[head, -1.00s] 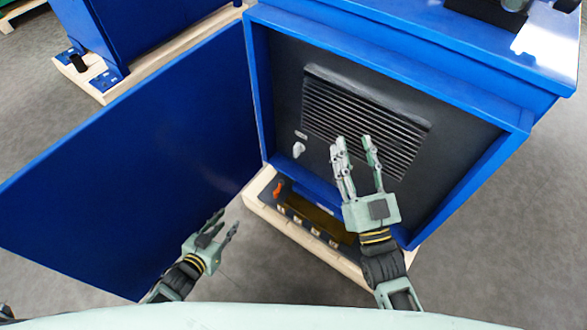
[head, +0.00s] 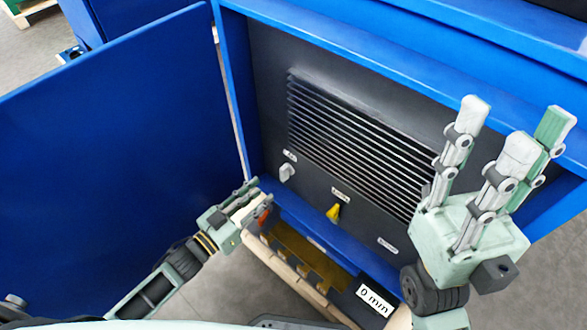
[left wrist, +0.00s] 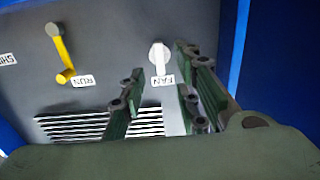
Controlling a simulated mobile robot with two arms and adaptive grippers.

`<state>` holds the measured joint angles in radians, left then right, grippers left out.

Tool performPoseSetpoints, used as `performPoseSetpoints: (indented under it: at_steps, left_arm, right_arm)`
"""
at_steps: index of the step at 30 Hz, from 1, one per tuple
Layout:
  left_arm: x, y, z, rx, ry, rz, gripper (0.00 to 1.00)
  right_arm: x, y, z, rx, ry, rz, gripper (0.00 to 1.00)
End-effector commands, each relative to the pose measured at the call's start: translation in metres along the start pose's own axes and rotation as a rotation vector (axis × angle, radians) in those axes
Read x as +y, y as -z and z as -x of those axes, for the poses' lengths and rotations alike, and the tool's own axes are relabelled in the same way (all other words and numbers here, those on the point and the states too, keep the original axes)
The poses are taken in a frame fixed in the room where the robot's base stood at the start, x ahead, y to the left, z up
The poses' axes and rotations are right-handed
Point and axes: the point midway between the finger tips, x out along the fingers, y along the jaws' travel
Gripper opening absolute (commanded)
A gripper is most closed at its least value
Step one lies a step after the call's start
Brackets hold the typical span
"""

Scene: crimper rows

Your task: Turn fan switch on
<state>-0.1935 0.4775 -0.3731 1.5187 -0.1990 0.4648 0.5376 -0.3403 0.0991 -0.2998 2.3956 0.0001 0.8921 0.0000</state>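The fan switch (head: 287,172) is a small white-grey knob on the dark panel inside the open blue cabinet, left of the yellow switch. In the left wrist view the fan switch (left wrist: 159,58) sits by its FAN label (left wrist: 163,81), between my spread fingers in the picture, with no contact visible. My left gripper (head: 257,197) is open and empty, below and left of the switch; it also shows in the left wrist view (left wrist: 160,68). My right gripper (head: 510,130) is open and empty, fingers up, at the right front of the cabinet.
The yellow RUN switch (head: 334,213) is to the right of the fan switch; it also shows in the left wrist view (left wrist: 60,52). A slatted vent (head: 350,140) lies above. The open blue door (head: 120,140) stands left. A wooden pallet (head: 295,280) is below.

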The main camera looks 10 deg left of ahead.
Motion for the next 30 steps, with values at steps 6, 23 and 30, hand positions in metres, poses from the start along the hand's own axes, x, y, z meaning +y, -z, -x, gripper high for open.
performPoseSetpoints:
  at_steps: [6,23,30]
  left_arm:
    - [0.001,0.0,-0.015,0.007,-0.005,-0.002,0.3]
    - [0.001,0.0,-0.078,0.003,-0.003,-0.001,0.3]
    - [0.001,0.001,-0.079,0.003,-0.003,-0.001,0.27]
  right_arm:
    - [0.0,0.002,-0.001,0.025,0.006,0.001,0.4]
    - [-0.001,-0.001,-0.013,0.091,0.035,0.011,0.4]
    - [-0.002,-0.001,-0.013,0.091,0.035,0.011,0.4]
